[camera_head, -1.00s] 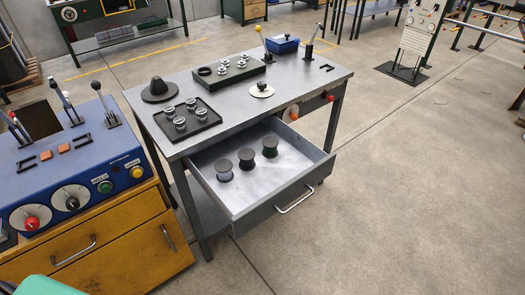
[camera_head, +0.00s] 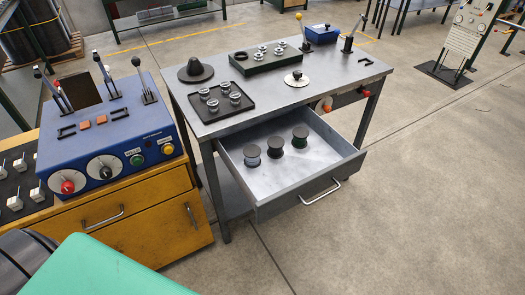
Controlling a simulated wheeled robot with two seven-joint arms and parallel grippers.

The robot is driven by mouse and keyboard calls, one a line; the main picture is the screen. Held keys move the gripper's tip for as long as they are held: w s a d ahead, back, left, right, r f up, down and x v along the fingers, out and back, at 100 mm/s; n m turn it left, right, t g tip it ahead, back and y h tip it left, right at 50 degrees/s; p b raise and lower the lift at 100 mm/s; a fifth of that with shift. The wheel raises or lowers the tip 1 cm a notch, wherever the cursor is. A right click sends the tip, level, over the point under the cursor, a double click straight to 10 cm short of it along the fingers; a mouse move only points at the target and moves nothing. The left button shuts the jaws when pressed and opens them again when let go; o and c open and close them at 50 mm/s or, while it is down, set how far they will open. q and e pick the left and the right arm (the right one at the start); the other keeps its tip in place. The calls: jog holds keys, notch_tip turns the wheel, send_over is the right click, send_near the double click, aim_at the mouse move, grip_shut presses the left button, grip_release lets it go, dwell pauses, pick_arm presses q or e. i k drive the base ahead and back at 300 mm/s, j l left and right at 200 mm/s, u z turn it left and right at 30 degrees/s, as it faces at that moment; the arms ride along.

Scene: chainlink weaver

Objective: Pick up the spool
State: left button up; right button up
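Three spools stand upright in the open drawer (camera_head: 312,183) of the grey metal table. The left spool (camera_head: 252,155) shows pale blue-grey winding under a dark top. The middle spool (camera_head: 275,147) is dark with a brownish tint. The right spool (camera_head: 300,137) shows dark green winding. Nothing touches the spools. Neither of my grippers is in view.
A blue control console (camera_head: 120,125) on a yellow cabinet (camera_head: 160,228) stands left. Open floor (camera_head: 430,200) lies right.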

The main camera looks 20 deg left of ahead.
aim_at(252, 153)
jog(key=i+l+u, duration=0.15)
jog(key=l+u, duration=0.15)
jog(key=i+l+u, duration=0.15)
jog(key=l+u, duration=0.45)
jog(key=l, duration=0.2)
jog(key=i+l+u, duration=0.1)
jog(key=l+u, duration=0.2)
jog(key=l, duration=0.1)
